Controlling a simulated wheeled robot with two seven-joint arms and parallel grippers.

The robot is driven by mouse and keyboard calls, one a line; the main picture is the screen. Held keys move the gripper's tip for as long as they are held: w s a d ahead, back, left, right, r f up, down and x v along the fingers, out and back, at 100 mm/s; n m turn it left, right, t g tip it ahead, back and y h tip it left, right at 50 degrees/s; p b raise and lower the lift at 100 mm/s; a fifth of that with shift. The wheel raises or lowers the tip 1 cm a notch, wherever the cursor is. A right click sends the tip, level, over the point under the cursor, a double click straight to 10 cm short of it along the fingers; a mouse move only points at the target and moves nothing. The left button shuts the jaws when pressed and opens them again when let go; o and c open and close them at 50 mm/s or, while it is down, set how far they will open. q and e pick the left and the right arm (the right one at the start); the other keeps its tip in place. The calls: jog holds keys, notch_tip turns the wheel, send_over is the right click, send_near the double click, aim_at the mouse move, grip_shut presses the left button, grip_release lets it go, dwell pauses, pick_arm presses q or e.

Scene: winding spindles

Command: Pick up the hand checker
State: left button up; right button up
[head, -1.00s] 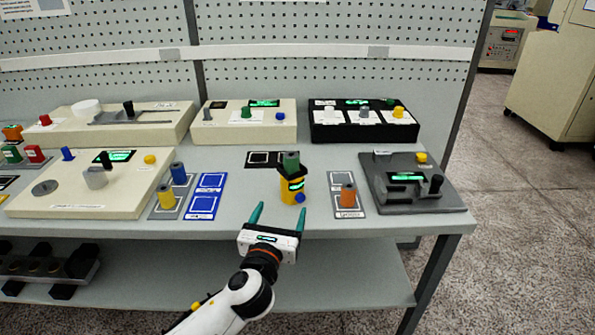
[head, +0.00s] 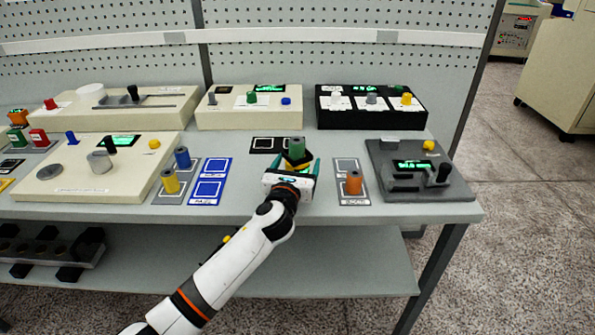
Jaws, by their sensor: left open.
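My right gripper is not in view.
A grey pad with an orange spindle (head: 353,183) is close on the right. Blue framed cards (head: 209,181) and a pad with blue and yellow spindles are on the left. A grey device (head: 422,184) stands farther right. Boxes line the back.

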aim_at(297, 139)
pick_arm(q)
jog(key=shift+w+d, duration=0.1)
jog(key=shift+w, duration=0.25)
jog(key=shift+r, duration=0.1)
jog(key=c, duration=1.3)
notch_tip(297, 139, up, 10)
jog(key=shift+p, duration=1)
jog(key=shift+f+b, duration=2.45)
jog(key=shift+f, duration=2)
jog(key=shift+s+f+b, duration=0.15)
jog(key=shift+f+b, duration=0.2)
jog(key=shift+f, duration=0.45)
jog(key=o, duration=1.3)
jog(key=shift+a+f, duration=0.1)
jog(key=shift+a, duration=0.15)
